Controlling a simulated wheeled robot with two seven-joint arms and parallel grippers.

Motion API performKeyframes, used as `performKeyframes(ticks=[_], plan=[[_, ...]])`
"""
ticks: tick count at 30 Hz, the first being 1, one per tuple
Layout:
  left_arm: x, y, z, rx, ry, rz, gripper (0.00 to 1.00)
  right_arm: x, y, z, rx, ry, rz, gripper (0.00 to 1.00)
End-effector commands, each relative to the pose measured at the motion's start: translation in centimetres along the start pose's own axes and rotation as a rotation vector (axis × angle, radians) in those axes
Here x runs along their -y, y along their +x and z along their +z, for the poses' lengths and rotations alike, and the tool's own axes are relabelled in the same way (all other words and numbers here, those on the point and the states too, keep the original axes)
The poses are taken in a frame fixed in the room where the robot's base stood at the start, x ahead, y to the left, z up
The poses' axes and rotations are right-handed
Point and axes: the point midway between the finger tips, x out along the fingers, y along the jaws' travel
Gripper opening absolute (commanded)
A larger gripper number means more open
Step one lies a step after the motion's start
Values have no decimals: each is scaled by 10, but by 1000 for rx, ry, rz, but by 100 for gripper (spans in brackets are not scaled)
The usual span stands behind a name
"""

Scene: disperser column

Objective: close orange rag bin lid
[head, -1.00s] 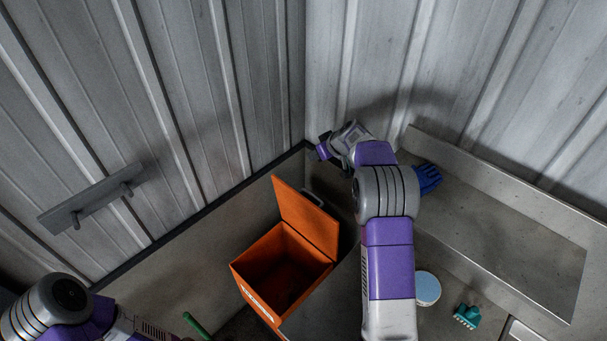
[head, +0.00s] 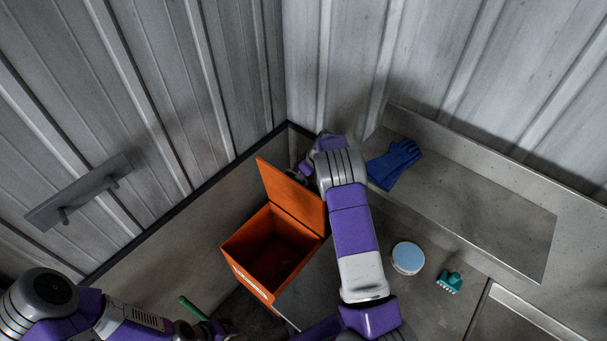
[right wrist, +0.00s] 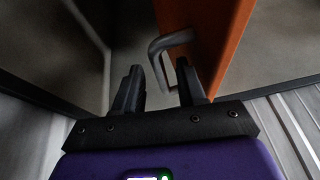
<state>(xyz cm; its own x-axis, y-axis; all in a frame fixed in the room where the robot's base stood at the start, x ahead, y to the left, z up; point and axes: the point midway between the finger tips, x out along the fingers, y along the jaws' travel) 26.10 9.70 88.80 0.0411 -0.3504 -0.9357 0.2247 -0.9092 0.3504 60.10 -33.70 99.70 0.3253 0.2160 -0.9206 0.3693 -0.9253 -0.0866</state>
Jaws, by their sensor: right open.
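The orange rag bin (head: 245,277) stands open in the head view, with its inside showing. Its orange lid (head: 290,198) is raised, leaning back from the far edge. In the right wrist view the lid (right wrist: 210,45) fills the upper middle, and a grey bar handle (right wrist: 165,43) sticks out from its face. My right gripper (right wrist: 159,77) is open, its fingertips just short of the handle, one finger to each side of the handle's free leg. In the head view the right gripper is behind the lid, mostly hidden by the lid and my arm. My left gripper does not show.
A grey ledge (head: 480,215) on the right carries a blue glove (head: 394,163). A round container with a light blue top (head: 407,257) and a teal brush (head: 449,282) sit nearer. Corrugated walls close the corner behind.

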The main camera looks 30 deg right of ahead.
Motion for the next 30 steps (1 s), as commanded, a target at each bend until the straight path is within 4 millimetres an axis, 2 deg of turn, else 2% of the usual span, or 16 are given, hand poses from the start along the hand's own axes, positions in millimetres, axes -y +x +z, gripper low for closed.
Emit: performKeyframes(ticks=[4,12,23,30], plan=[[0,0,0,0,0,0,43,0,0,0,0,1,0,40],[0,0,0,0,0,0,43,0,0,0,-1,1,0,0],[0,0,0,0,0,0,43,0,-1,0,-1,0,1,0],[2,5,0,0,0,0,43,12,0,0,-2,-13,30,0]])
